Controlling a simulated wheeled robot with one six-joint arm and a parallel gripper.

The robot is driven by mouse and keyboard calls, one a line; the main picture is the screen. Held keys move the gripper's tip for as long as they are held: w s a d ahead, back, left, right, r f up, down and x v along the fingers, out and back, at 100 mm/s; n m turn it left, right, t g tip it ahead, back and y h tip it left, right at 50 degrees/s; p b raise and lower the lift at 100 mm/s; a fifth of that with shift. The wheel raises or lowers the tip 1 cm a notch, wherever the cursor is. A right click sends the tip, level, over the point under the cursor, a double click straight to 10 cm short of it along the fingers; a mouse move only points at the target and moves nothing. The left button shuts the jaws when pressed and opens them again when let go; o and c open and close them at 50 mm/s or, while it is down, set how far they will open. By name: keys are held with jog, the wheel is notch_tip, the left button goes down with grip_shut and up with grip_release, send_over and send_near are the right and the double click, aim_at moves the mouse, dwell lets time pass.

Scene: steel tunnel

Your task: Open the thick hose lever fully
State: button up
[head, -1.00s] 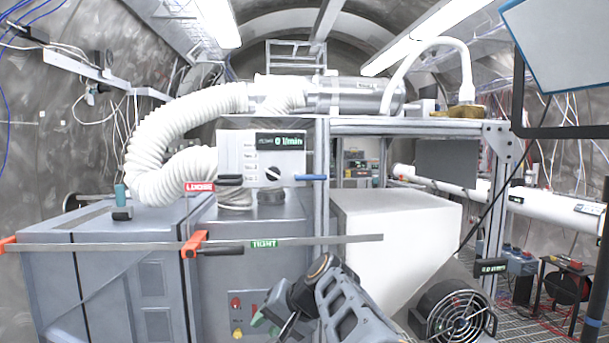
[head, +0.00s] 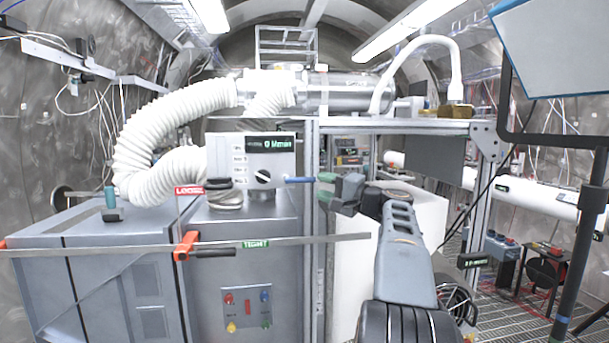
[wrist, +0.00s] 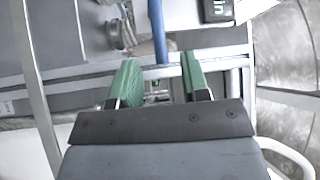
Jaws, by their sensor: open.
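A blue lever (head: 300,180) sticks out level to the right from the grey control box (head: 228,160). A black handle (head: 219,183) sits at the box's left side, near the thick white ribbed hose (head: 150,130). No readable label shows which one is the thick hose lever. My gripper (head: 326,187) is open, its green fingertips just right of the blue lever's free end. Nothing is held.
A long metal bar (head: 130,249) with an orange clamp (head: 186,245) crosses in front of the grey cabinets (head: 110,280). A metal frame post (head: 312,250) stands right of the box. A white block (head: 425,215) lies behind my arm. A dark pole and panel (head: 560,50) are at the right.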

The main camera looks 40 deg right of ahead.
aim_at(308, 181)
jog(key=p+x, duration=0.2)
jog(key=x, duration=0.4)
jog(key=shift+w+a, duration=0.1)
jog(key=shift+w, duration=0.25)
jog(key=shift+c, duration=0.2)
grip_shut()
